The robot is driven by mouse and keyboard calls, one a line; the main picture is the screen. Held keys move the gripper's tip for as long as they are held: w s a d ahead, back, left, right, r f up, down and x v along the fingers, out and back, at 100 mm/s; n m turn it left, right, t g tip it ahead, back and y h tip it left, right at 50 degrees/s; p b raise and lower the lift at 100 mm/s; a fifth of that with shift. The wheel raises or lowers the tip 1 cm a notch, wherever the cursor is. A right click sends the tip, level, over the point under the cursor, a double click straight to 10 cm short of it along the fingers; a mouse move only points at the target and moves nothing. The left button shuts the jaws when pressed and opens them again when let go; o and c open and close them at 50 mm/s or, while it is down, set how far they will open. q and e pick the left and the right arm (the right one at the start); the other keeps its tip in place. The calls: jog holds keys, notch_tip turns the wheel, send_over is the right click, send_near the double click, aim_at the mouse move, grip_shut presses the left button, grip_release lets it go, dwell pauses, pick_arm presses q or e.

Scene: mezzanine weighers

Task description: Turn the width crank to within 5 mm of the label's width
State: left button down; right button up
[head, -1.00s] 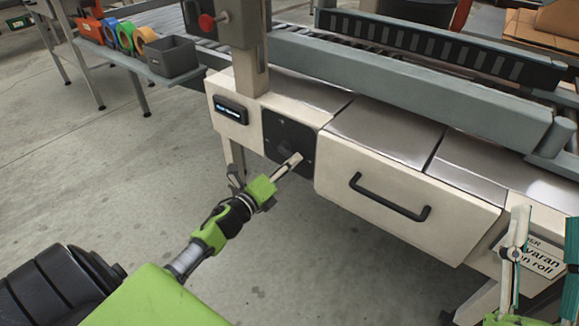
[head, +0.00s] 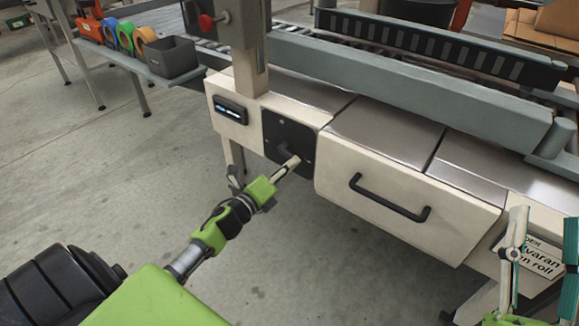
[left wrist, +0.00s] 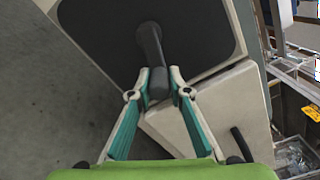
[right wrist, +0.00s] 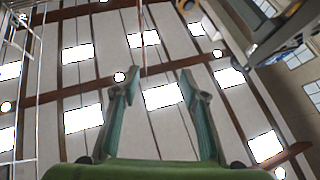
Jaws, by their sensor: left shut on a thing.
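The width crank is a dark arm with a knob (left wrist: 157,84) on a black square plate (head: 275,128) at the left end of the cream machine front. In the left wrist view the crank arm (left wrist: 150,45) runs from its hub down to the knob. My left gripper (head: 296,160) is shut on the knob, one fingertip on each side. A small display (head: 231,109) is lit left of the plate; its reading is too small to make out. My right gripper (right wrist: 158,75) is open and empty, pointing up at the ceiling; it also shows at the head view's lower right.
A drawer with a black handle (head: 388,198) is right of the crank plate. A printed label (head: 533,258) is partly hidden by my right gripper. A grey bin (head: 171,57) and tape rolls sit on a shelf at upper left. The floor below the crank is clear.

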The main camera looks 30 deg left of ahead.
pick_arm(q)
jog(key=shift+r, duration=0.3)
